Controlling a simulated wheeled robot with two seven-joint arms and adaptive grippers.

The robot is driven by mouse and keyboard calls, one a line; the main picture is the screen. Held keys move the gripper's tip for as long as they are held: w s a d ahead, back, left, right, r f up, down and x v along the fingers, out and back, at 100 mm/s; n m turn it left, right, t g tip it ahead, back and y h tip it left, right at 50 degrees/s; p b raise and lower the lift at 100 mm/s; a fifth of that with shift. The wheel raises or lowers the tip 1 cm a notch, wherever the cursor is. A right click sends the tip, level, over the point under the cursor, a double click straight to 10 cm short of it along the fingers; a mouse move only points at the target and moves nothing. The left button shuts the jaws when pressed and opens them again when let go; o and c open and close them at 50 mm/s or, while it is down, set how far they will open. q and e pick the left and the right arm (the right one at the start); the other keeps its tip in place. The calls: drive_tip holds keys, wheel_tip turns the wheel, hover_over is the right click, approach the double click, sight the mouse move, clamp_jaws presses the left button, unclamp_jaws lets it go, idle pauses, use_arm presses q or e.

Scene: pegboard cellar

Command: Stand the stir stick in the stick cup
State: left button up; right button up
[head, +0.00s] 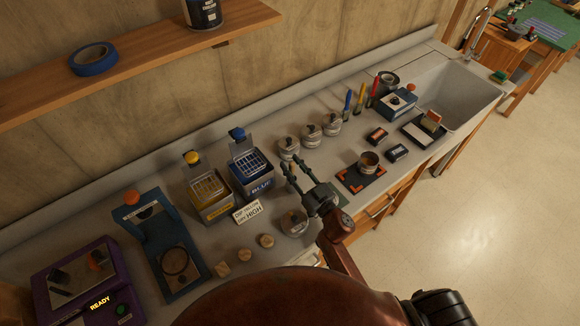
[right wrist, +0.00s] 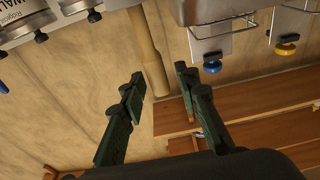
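My right gripper (head: 290,167) reaches over the counter, its fingers apart with nothing visibly held between them. It also shows open in the right wrist view (right wrist: 161,82). A pale wooden rod (right wrist: 147,50) appears beyond the gap between the fingers there; I cannot tell if it is the stir stick. Blue (head: 347,104), yellow (head: 360,98) and red (head: 374,92) slim sticks stand upright at the back. A dark, open-topped cup (head: 388,80) stands behind them, possibly the stick cup. My left gripper is not in view.
A yellow box (head: 210,195) and a blue box (head: 250,172) stand left of my gripper. Lidded tins (head: 310,135) are just behind it; another (head: 294,222) is beside it. An open can (head: 369,161) sits on an orange-marked mat (head: 348,184). The sink (head: 458,92) is far right.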

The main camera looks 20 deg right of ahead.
drive_tip(key=shift+r, duration=0.15)
drive_tip(key=b+v, duration=0.1)
drive_tip(key=v, duration=1.1)
idle(0.3)
